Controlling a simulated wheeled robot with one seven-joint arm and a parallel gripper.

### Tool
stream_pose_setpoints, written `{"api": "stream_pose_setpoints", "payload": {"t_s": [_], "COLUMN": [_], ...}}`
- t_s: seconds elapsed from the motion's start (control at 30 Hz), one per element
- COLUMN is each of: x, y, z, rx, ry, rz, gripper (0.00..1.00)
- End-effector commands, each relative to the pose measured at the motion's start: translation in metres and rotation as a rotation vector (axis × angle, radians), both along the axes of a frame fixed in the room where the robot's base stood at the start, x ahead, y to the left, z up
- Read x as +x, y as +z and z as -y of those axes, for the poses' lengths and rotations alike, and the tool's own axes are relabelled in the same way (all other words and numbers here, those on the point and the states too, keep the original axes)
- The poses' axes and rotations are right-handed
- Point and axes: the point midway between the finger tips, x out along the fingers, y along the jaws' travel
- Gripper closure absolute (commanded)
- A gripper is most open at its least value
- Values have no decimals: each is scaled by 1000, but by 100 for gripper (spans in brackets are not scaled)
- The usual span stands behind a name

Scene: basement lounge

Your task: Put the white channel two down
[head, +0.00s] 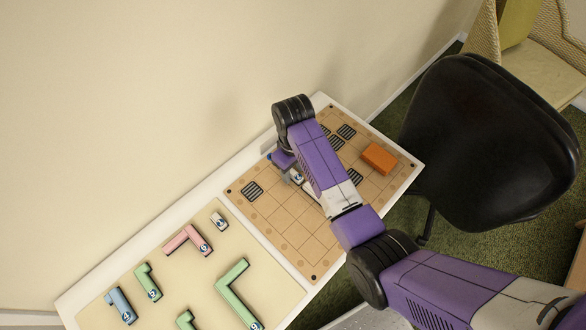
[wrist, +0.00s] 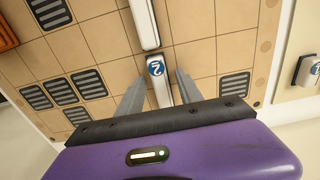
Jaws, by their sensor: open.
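The white channel two (wrist: 146,24) is a long pale piece with a round blue "2" label on its near block. It appears to lie on the gridded tan board (wrist: 105,45), running away from my gripper (wrist: 160,76). My gripper is open, with one finger on each side of the labelled block and a visible gap to each. In the head view my gripper (head: 290,172) is over the board (head: 283,213); the labelled end of the white channel two (head: 297,178) shows beside it, and my arm hides the rest.
An orange block (head: 379,158) and several dark slatted squares (head: 252,190) occupy board cells. The cream tray (head: 185,285) at left holds pink (head: 184,238), green (head: 237,290), blue (head: 121,305) and small grey (head: 218,221) pieces. A wall borders the back; a black chair (head: 490,150) stands right.

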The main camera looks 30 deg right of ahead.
Motion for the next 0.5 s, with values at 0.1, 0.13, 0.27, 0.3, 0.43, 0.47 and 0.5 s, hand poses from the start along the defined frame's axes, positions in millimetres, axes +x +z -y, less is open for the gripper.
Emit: {"api": "stream_pose_setpoints", "payload": {"t_s": [0.1, 0.13, 0.27, 0.3, 0.43, 0.47, 0.5], "x": [0, 1, 1, 2, 2, 2, 2], "y": [6, 9, 30, 39, 68, 75, 83], "z": [0, 0, 0, 0, 0, 0, 0], "rx": [0, 0, 0, 0, 0, 0, 0], "ry": [0, 0, 0, 0, 0, 0, 0], "rz": [1, 2, 4, 5, 6, 5, 5], "gripper": [57, 57, 57, 57, 57, 57, 57]}}
